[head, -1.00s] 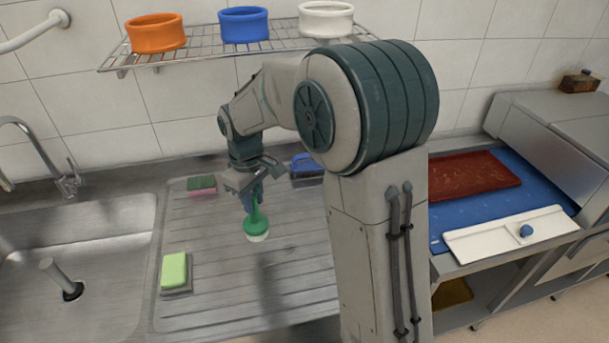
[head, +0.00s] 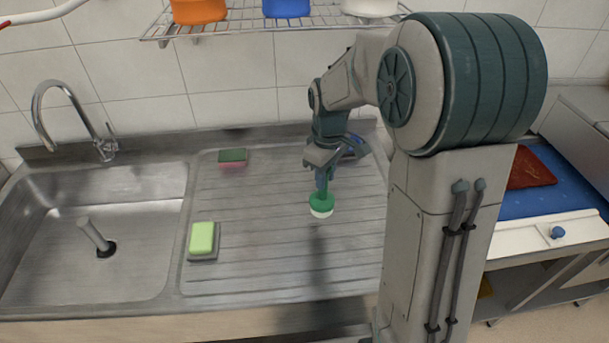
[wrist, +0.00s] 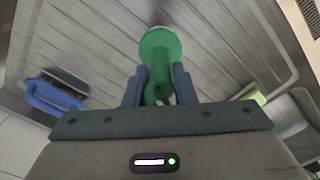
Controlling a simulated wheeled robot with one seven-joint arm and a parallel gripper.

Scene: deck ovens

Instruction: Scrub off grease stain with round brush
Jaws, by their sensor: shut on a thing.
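A round brush (head: 321,205) with a green body and pale bristles is in my gripper (head: 321,180). The brush points down over the ribbed steel drainboard (head: 270,240); I cannot tell whether its bristles touch the surface. In the wrist view, the blue fingers of my gripper (wrist: 158,88) are shut on the green handle of the brush (wrist: 160,50). I cannot make out a grease stain in either view.
A green block on a grey base (head: 202,238) and a green-and-pink sponge (head: 232,158) lie on the drainboard. A blue-handled brush (head: 352,147) lies behind my gripper and shows in the wrist view (wrist: 55,96). The sink (head: 90,230) is left; a wire shelf (head: 240,25) hangs above.

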